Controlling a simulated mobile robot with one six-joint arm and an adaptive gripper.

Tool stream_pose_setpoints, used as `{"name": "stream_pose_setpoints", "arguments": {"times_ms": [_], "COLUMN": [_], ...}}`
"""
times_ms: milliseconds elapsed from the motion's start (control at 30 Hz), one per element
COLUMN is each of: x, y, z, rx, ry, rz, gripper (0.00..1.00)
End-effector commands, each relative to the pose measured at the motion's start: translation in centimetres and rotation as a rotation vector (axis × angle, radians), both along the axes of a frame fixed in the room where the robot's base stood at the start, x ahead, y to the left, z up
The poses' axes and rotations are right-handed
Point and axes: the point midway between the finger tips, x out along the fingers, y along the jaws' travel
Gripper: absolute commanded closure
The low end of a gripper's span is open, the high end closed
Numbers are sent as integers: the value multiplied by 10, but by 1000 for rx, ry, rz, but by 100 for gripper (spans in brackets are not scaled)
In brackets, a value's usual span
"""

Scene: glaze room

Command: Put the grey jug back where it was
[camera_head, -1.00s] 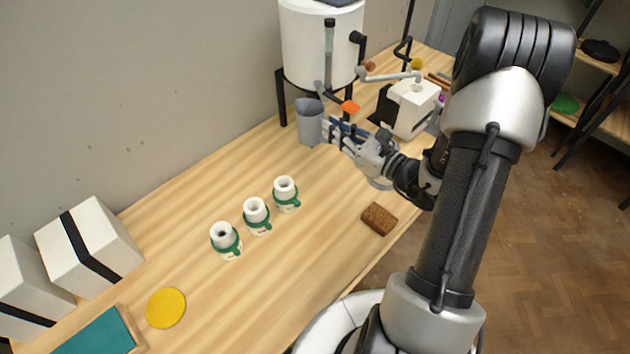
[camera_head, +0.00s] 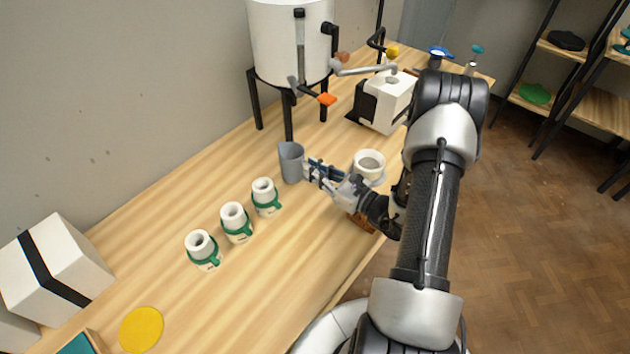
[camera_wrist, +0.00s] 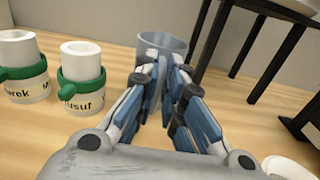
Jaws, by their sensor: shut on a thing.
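The grey jug (camera_head: 291,163) is upright at the tips of my gripper (camera_head: 309,171), to the right of the row of mugs in the head view. In the wrist view the grey jug (camera_wrist: 163,43) shows between and beyond the fingers of my gripper (camera_wrist: 168,78), which are shut on it. Its lower part is mostly hidden there by the fingers. I cannot tell whether its base touches the table.
Three white mugs with green bands (camera_head: 236,223) stand in a row left of the jug. A white cup (camera_head: 368,166) stands right of it. A white tank on black legs (camera_head: 291,45) is behind. A brown block (camera_head: 361,222) is partly hidden by my arm.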

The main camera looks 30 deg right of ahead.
Motion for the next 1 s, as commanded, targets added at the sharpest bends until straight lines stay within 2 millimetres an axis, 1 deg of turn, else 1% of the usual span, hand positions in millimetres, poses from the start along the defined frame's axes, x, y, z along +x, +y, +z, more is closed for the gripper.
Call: {"name": "stream_pose_setpoints", "arguments": {"times_ms": [33,100,200,267,500,633,667,933,1000], "x": [0,0,0,0,0,0,0,0,0], "y": [0,0,0,0,0,0,0,0,0], "z": [-9,-21,-34,-37,-35,-40,-39,-39,-39], "rx": [1,2,1,1,0,0,0,1,1], "ry": [0,2,0,0,-1,0,1,1,1], "rz": [0,0,0,0,0,0,0,0,0], "gripper": [100,100,100,100,100,100,89,71,71]}}
